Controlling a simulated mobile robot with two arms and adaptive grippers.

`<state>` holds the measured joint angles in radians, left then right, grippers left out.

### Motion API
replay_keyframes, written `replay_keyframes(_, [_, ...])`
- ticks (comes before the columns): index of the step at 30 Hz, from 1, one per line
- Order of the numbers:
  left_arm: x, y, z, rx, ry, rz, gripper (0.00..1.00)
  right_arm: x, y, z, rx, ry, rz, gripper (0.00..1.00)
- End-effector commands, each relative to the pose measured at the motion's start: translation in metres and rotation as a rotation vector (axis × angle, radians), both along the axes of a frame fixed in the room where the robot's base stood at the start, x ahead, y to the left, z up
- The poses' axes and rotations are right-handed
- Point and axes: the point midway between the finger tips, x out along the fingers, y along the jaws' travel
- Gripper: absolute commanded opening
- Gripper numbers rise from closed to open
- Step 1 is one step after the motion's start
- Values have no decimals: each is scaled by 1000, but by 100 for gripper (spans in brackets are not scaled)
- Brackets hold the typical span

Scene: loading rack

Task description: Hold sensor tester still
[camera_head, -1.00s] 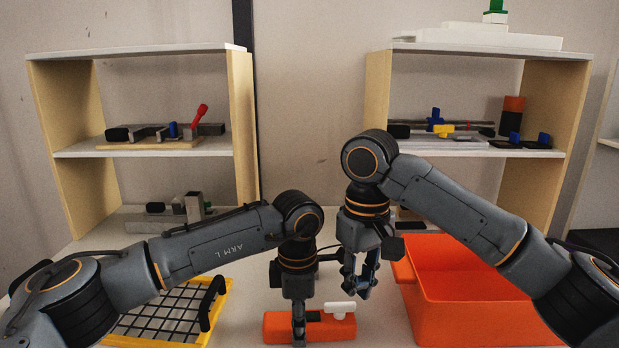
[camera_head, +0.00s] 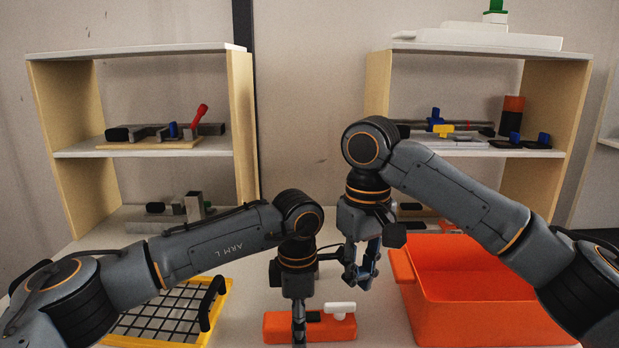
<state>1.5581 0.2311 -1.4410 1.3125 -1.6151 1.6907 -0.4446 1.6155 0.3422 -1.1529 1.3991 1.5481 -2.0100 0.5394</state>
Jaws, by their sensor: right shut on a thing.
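An orange block with a white lever on top, which I take for the sensor tester (camera_head: 335,327), lies on the table at the front middle. My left gripper (camera_head: 299,328) points straight down at its left part. Its fingers show edge-on, so I cannot tell whether they are open or shut on it. My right gripper (camera_head: 360,280) hangs above the table, behind and to the right of the block and apart from it. It is shut on a small dark blue thing (camera_head: 371,258), mostly hidden by the fingers.
An orange bin (camera_head: 450,318) stands at the right, close to my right gripper. A yellow-framed black grid basket (camera_head: 170,312) lies at the left. A left shelf (camera_head: 150,150) and a right shelf (camera_head: 470,150) with parts stand behind.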

Motion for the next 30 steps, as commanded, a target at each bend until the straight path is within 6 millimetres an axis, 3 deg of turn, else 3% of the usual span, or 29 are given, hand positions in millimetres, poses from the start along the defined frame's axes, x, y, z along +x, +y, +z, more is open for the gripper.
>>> replay_keyframes(15, [1,-1,68,-1,-2,1,73,0,0,0,0,0,0,0])
replay_keyframes(30, [1,-2,83,-11,-8,-1,73,0,-1,-4,-6,9,-1,0])
